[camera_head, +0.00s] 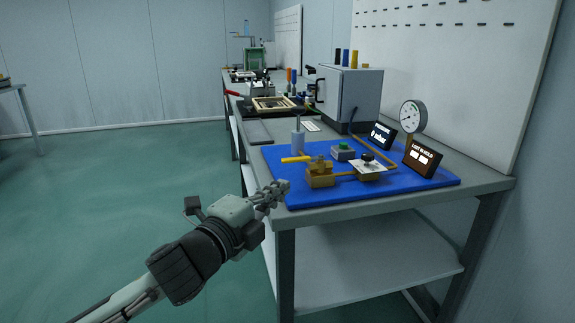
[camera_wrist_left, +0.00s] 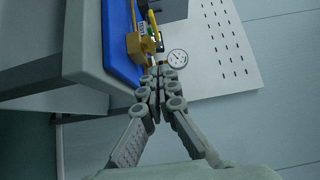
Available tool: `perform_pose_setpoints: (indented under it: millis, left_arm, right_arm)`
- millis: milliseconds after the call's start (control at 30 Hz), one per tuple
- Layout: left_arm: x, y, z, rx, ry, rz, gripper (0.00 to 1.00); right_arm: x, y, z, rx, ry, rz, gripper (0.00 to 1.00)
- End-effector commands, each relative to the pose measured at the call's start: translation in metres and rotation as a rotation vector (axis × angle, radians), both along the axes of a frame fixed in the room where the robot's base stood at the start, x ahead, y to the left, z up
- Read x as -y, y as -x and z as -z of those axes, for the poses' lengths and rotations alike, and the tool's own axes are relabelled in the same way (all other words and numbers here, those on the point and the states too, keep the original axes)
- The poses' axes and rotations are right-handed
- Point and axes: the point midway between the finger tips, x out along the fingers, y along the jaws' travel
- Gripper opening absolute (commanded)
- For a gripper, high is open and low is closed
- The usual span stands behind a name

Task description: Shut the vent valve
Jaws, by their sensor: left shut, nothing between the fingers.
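A brass valve body (camera_head: 320,176), which looks like the vent valve, sits at the near left of a blue mat (camera_head: 420,181) on the bench. Its yellow lever (camera_head: 296,159) sticks out to the left, roughly level. In the left wrist view the yellow-brass valve (camera_wrist_left: 137,43) shows just beyond the fingers. My left gripper (camera_head: 283,187) is shut and empty at the front left edge of the mat. It is below and left of the valve, apart from the lever in the head view. My right gripper is not in view.
A gauge (camera_head: 413,116), two small displays (camera_head: 422,158), a green button box (camera_head: 343,151) and a black knob on a white plate (camera_head: 368,167) stand on the mat. A grey cabinet (camera_head: 348,97) is behind. A grey post (camera_head: 298,140) stands behind the lever. Floor at left is clear.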

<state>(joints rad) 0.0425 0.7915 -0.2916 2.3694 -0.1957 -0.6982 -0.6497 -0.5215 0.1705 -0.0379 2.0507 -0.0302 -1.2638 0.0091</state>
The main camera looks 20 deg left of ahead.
Motion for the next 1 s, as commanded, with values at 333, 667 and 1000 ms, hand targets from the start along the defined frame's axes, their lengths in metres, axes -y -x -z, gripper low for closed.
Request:
perform_pose_setpoints:
  millis: [333,667,1000]
  left_arm:
    - [0.013,-0.075,-0.002,0.0,0.003,-0.003,0.0]
    - [-0.009,-0.101,0.0,-0.002,0.002,-0.002,0.0]
    - [-0.01,-0.103,0.001,-0.002,0.002,-0.003,0.0]
  right_arm:
    - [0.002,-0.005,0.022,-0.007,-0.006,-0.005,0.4]
    - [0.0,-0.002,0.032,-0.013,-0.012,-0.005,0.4]
    - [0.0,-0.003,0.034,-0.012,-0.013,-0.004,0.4]
